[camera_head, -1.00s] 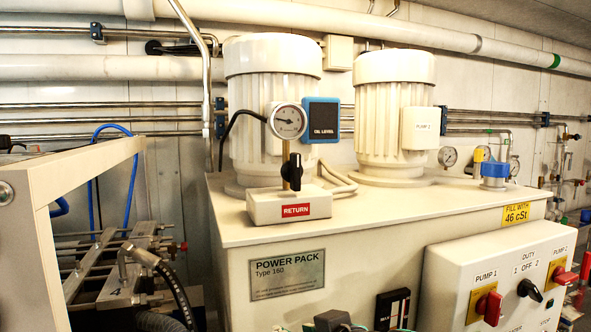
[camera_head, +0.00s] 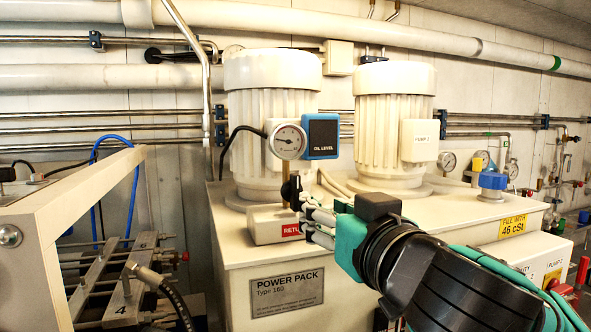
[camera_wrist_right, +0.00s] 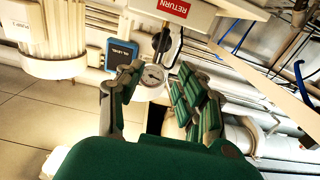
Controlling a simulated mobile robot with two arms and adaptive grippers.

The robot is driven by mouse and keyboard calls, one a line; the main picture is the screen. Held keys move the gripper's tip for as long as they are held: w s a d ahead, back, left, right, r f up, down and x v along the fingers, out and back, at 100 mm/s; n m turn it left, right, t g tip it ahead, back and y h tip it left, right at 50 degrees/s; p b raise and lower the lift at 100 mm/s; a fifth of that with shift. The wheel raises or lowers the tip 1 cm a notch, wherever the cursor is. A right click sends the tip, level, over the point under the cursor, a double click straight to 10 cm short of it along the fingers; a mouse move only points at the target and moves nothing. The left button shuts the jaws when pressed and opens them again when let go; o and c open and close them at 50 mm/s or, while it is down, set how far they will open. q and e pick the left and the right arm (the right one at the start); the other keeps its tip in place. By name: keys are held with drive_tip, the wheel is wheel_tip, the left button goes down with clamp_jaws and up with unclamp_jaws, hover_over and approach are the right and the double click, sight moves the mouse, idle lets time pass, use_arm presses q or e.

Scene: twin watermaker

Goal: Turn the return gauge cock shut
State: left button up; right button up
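The return gauge cock is a black handle (camera_head: 290,190) on a brass stem below a round white gauge (camera_head: 287,141), above a block with a red RETURN label (camera_head: 291,230). My right gripper (camera_head: 308,214) is just right of the cock, its fingers overlapping the block and part of the label. In the right wrist view the gripper (camera_wrist_right: 160,80) is open and empty. The gauge (camera_wrist_right: 153,75) shows between its fingers, and the black handle (camera_wrist_right: 161,42) shows beyond them; I cannot tell any contact. My left gripper is out of view.
A blue OIL LEVEL box (camera_head: 321,136) sits right beside the gauge. Two cream motors (camera_head: 392,130) stand behind on the power pack top. A control panel (camera_head: 540,265) is at lower right, partly hidden by my arm.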

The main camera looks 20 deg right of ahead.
sight(297, 191)
use_arm(q)
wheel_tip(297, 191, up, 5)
drive_tip(key=p, duration=0.3)
drive_tip(key=shift+p, duration=0.35)
use_arm(e)
drive_tip(key=w, duration=1.2)
drive_tip(key=shift+w+a, duration=0.25)
drive_tip(key=shift+c, duration=0.2)
clamp_jaws()
